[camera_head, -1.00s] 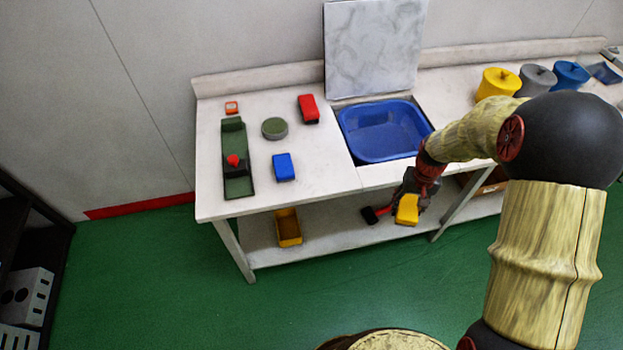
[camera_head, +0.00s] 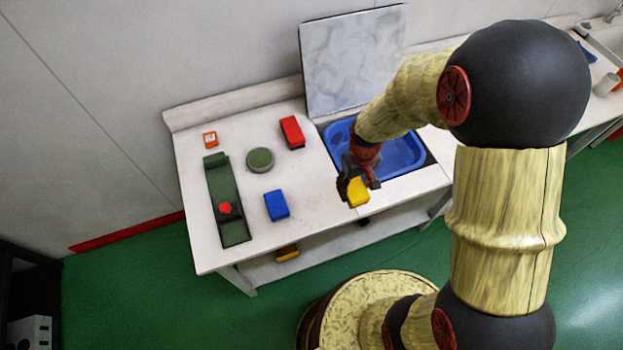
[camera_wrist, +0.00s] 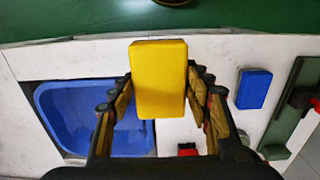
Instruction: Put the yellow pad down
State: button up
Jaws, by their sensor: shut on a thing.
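The yellow pad (camera_head: 358,192) is a small block held by my gripper (camera_head: 356,181) near the front edge of the white table, beside the blue basin. In the wrist view the yellow pad (camera_wrist: 159,80) sits between the two fingers of my gripper (camera_wrist: 160,95), which is shut on it. The pad appears raised above the table. A blue pad (camera_head: 277,205) and a red pad (camera_head: 292,132) lie on the tabletop to the left. The blue pad also shows at the right of the wrist view (camera_wrist: 254,88).
The blue basin (camera_head: 407,157) is sunk in the table (camera_head: 312,215), with an upright marbled panel (camera_head: 352,60) behind it. A green fixture (camera_head: 225,187) with a red knob and a round green tin (camera_head: 260,160) stand at the left. Bare tabletop lies between the blue pad and basin.

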jog(key=w+a+f, duration=0.4)
jog(key=a, duration=0.4)
send_over(313, 196)
notch_tip(313, 196, down, 5)
jog(key=shift+s+d+f, duration=0.1)
jog(key=shift+s+d, duration=0.05)
jog(key=shift+f, duration=0.15)
jog(key=shift+a+f, duration=0.2)
jog(key=shift+f, duration=1.4)
jog(key=shift+f+b, duration=0.1)
jog(key=shift+b, duration=0.25)
jog(key=o, duration=1.1)
